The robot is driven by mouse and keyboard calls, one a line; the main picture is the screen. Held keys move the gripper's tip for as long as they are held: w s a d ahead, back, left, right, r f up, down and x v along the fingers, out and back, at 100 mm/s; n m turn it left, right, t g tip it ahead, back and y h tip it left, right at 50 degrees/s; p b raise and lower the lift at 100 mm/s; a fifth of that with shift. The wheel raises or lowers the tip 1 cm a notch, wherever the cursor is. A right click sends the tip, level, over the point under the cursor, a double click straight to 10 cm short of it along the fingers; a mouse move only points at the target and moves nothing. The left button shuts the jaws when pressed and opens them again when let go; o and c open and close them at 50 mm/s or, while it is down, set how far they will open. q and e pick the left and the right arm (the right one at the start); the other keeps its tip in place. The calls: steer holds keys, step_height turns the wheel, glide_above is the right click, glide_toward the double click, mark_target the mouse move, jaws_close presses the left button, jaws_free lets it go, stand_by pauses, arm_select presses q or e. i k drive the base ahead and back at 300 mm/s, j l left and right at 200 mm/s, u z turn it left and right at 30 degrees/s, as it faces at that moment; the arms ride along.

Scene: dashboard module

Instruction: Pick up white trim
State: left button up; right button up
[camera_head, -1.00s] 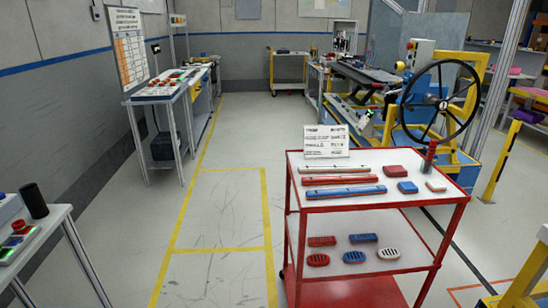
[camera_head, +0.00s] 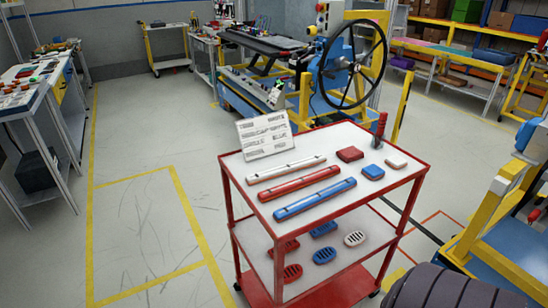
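The white trim (camera_head: 286,170) is a long, narrow white bar with small dark marks. It lies on the top shelf of the red-framed cart (camera_head: 228,161), just in front of the sign. A red trim (camera_head: 299,184) and a blue trim (camera_head: 314,200) lie beside it in parallel, nearer to me. Nothing covers the white trim. Neither my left gripper nor my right gripper is in view.
A sign (camera_head: 266,136) stands at the cart's back left. Red (camera_head: 350,155), blue (camera_head: 373,172) and white (camera_head: 396,162) blocks lie right of the trims. Several vents (camera_head: 355,238) lie on the lower shelf. The steering-wheel rig (camera_head: 350,65) stands behind. Floor left of the cart is clear.

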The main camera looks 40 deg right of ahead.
mark_target(257, 178)
steer(key=i+z, duration=0.75)
steer(key=i+j+z, duration=0.25)
steer(key=z, duration=0.15)
steer(key=i+j+z, duration=0.4)
steer(key=k+l, duration=0.05)
steer(key=l, duration=0.05)
